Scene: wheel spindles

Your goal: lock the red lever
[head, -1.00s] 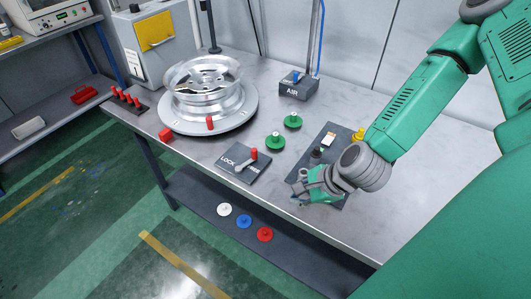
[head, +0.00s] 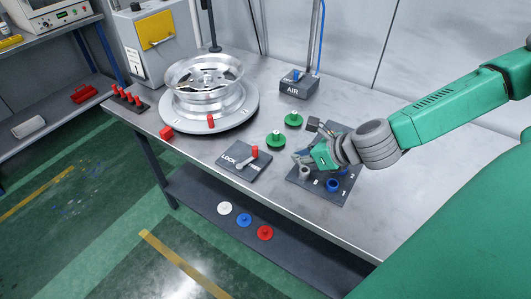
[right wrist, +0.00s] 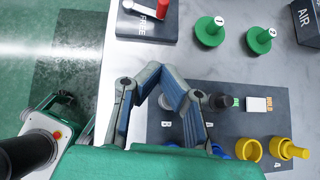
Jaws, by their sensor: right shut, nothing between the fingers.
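The red lever has a red knob (head: 254,151) and a pale metal arm, and sits on a dark plate (head: 232,168) marked LOCK on its left side. Its arm slants toward the right, away from the LOCK word. The right wrist view cuts off part of this plate (right wrist: 148,30) at the top; the FREE word and part of the lever (right wrist: 128,5) show there. My right gripper (head: 300,157) is to the right of the plate, apart from the lever, above the dark mat. In the right wrist view its fingertips (right wrist: 158,70) meet with nothing between them. My left gripper is out of view.
Two green discs (head: 276,140) stand behind the plate. The dark mat (head: 318,196) holds a blue ring (head: 333,185), a grey ring (head: 305,173) and yellow cups (right wrist: 248,148). A metal wheel (head: 203,90) is to the left. The table's front edge is near the plate.

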